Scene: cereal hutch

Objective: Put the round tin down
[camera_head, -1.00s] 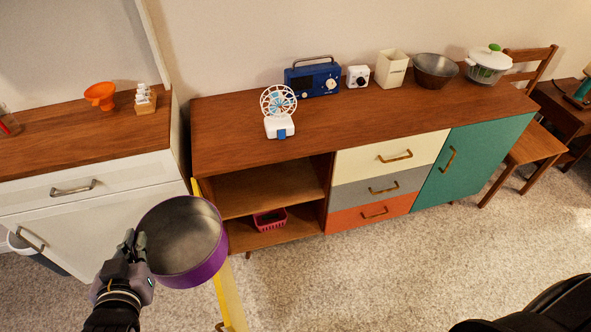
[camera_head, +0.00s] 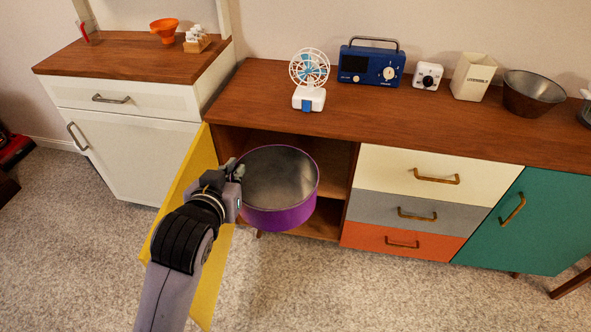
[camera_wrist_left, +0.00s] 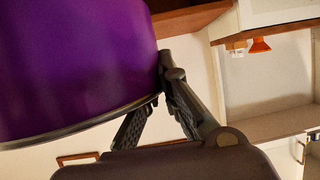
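The round tin (camera_head: 279,211) is purple outside, grey metal inside, open at the top and empty. My left gripper (camera_head: 236,174) is shut on the tin's left wall and holds it up in front of the sideboard's open shelf section. The tin's purple side (camera_wrist_left: 75,65) fills the upper left of the left wrist view, with the fingers (camera_wrist_left: 160,95) at its edge. The tin hides much of the shelves behind it. My right gripper is not in view.
The sideboard (camera_head: 240,113) has an open yellow door (camera_head: 183,190) beside my left arm. A white fan (camera_head: 309,80), a blue radio (camera_head: 371,66), a small white timer (camera_head: 427,75), a cream canister (camera_head: 472,76) and a metal bowl (camera_head: 532,94) stand on top. The top's front left is clear.

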